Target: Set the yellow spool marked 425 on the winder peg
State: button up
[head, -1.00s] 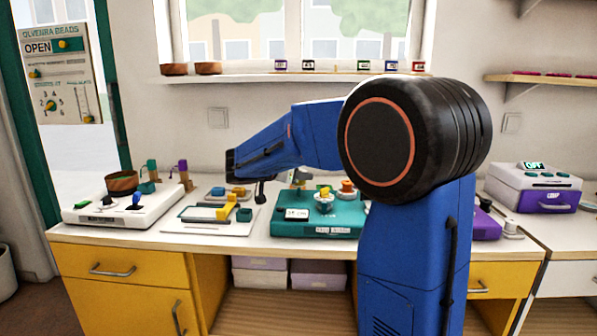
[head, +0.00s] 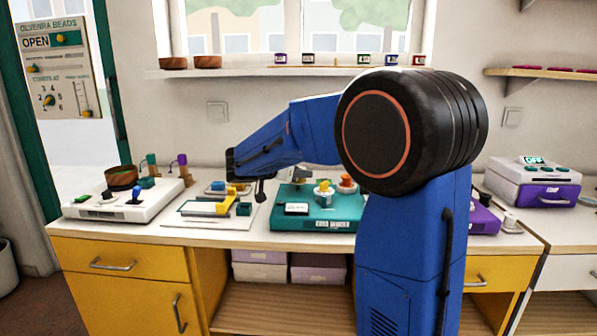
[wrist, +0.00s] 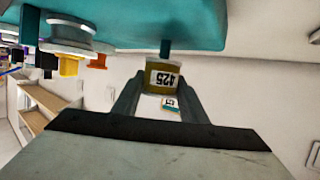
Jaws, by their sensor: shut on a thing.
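In the wrist view, a yellow-olive spool (wrist: 165,78) with a white label reading 425, upside down in the picture, sits between the fingertips of my gripper (wrist: 160,92). My gripper is shut on it. A dark teal peg (wrist: 166,47) stands out from the teal winder board (wrist: 140,22). The peg's end appears close to the spool; whether they touch, I cannot tell. In the head view, the teal winder board (head: 283,222) lies on the counter, and my blue arm hides part of the area behind it.
A white disc with a yellow knob (head: 324,188) and an orange knob (head: 347,181) stand on the board. A white tray (head: 190,226) lies to its left, with a white machine (head: 92,207) further left. A purple-and-white box (head: 545,185) is at right.

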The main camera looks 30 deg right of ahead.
jog(key=shift+f, duration=0.35)
dwell(0.3)
jog(key=shift+f, duration=0.7)
jog(key=shift+f, duration=0.2)
jog(key=o, duration=1.2)
jog(key=shift+c, duration=0.2)
jog(key=shift+a, duration=0.1)
jog(key=v, duration=1.7)
jog(key=shift+s+a+r, duration=0.1)
jog(key=shift+s, duration=0.05)
